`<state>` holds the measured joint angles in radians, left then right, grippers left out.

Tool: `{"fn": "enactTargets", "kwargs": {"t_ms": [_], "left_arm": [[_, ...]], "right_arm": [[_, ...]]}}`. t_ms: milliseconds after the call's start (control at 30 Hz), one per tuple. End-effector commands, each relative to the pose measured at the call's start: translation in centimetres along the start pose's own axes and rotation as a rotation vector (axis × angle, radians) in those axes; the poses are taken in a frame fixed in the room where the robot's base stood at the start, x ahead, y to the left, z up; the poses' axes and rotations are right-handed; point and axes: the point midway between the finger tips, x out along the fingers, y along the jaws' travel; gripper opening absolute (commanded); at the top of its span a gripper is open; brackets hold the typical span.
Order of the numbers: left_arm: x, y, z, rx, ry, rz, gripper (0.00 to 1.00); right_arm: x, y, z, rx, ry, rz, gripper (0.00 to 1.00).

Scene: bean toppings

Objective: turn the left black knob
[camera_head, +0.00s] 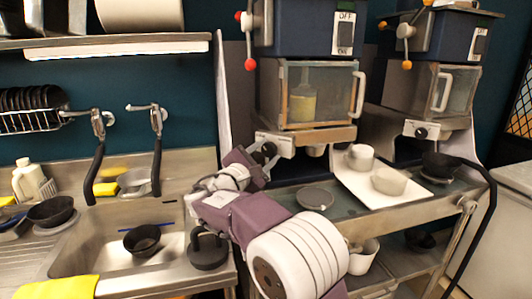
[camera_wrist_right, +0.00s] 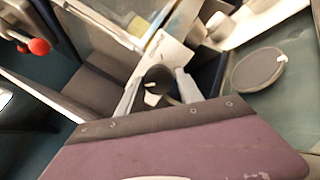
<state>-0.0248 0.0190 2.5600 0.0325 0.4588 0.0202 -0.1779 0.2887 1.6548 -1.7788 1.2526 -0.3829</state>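The left black knob (camera_head: 269,150) is on the pale front panel under the left dispenser's clear box (camera_head: 312,95). It also shows in the right wrist view (camera_wrist_right: 155,78), with a small white mark on its face. My right gripper (camera_head: 254,160) is at this panel, partly hiding the knob in the head view. In the wrist view its two pale fingers (camera_wrist_right: 159,84) stand apart on either side of the knob. They look open, with their tips close to its sides; contact is hard to make out. My left gripper is not in view.
A second dispenser with its own black knob (camera_head: 421,133) stands to the right. A white tray (camera_head: 372,190) with two cups and a round grey plate (camera_head: 315,198) are on the counter below. The sink (camera_head: 110,255) with a black bowl (camera_head: 142,240) is at the left.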

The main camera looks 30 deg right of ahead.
Motion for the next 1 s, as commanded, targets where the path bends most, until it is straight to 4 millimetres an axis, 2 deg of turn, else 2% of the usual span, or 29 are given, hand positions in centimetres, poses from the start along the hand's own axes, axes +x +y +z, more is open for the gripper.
{"fn": "enactTargets", "kwargs": {"t_ms": [367,467,733,867,1000], "left_arm": [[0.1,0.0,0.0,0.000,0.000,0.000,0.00],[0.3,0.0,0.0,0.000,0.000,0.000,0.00],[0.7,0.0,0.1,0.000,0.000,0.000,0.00],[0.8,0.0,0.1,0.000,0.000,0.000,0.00],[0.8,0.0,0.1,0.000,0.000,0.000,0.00]], "right_arm": [[-0.2,0.1,0.0,0.002,-0.002,0.003,0.60],[-1.5,0.1,-0.1,0.003,0.001,0.006,0.60],[-7.3,0.0,-0.1,0.000,0.002,0.005,0.60],[-8.8,0.0,-0.1,0.000,0.001,0.003,0.60],[-9.1,0.0,0.0,0.000,-0.001,0.001,0.60]]}}
